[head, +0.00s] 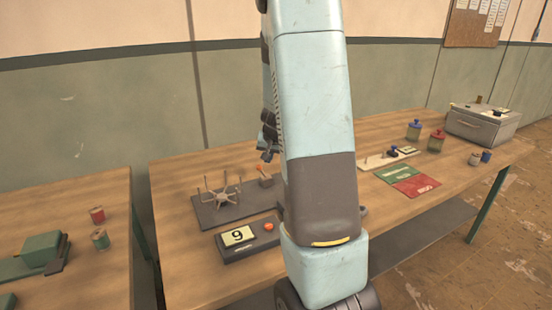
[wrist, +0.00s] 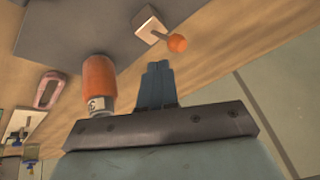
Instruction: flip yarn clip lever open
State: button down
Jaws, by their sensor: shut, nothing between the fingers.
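The yarn clip appears to be the small block (wrist: 150,24) with a thin stem ending in an orange ball, the lever knob (wrist: 177,43). In the head view the orange lever knob (head: 259,168) sits at the right end of a dark grey board. My gripper (wrist: 158,66) is shut with nothing between its fingers. In the wrist view its blue-grey fingertips point toward the orange knob, with a visible gap. In the head view my gripper (head: 268,154) shows partly beside my arm, just above the clip.
A spoked winder (head: 222,192) stands on the board left of the clip. An orange cylinder (wrist: 99,82) with a metal end rises close beside my fingers. My arm hides the table's middle.

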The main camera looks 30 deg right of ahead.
jog(key=shift+r, duration=0.1)
dwell(0.3)
jog(key=s+v, duration=0.1)
jog(key=v, duration=1.2)
jog(key=shift+a+f, duration=0.3)
jog(key=shift+a, duration=0.05)
jog(key=shift+s+a, duration=0.1)
jog(key=s+a+r+n, duration=0.3)
jog(key=s+a+r, duration=0.1)
jog(key=s+a, duration=0.5)
jog(key=s+a+r+n+y, duration=0.1)
jog(key=s+a+r+n, duration=0.3)
jog(key=s+a, duration=0.6)
jog(key=s+r, duration=0.1)
jog(key=s, duration=0.3)
jog(key=shift+s+a+r, duration=0.25)
